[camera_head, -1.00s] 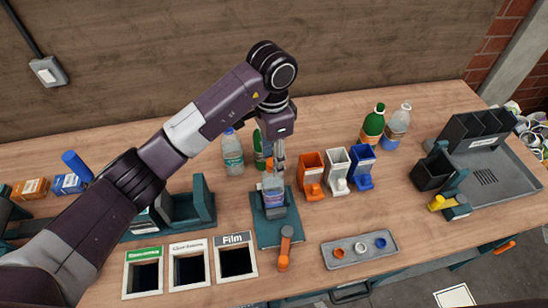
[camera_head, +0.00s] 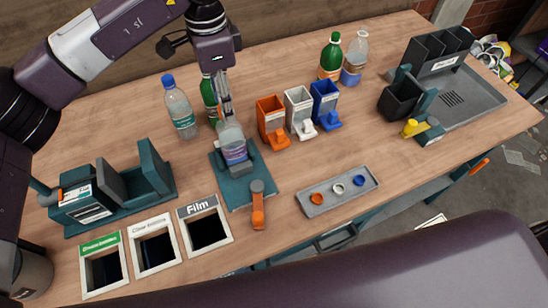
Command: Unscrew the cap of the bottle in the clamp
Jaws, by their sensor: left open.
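The clamped bottle (camera_head: 233,149) is clear, with a purple-blue label, and stands upright in a teal clamp (camera_head: 232,195) with an orange-tipped lever (camera_head: 258,207). My left gripper (camera_head: 226,112) points down right at the bottle's top, with its slim fingers open around or just above the neck. The cap is hidden by the fingers, and I cannot tell whether they touch it. My right gripper is out of view.
A clear blue-capped bottle (camera_head: 180,109) and a green bottle (camera_head: 208,98) stand close behind. Orange (camera_head: 271,118), white (camera_head: 299,108) and blue (camera_head: 325,101) bins stand to the right. A grey tray (camera_head: 312,209) with coloured rings lies in front; labelled openings include Film (camera_head: 208,229).

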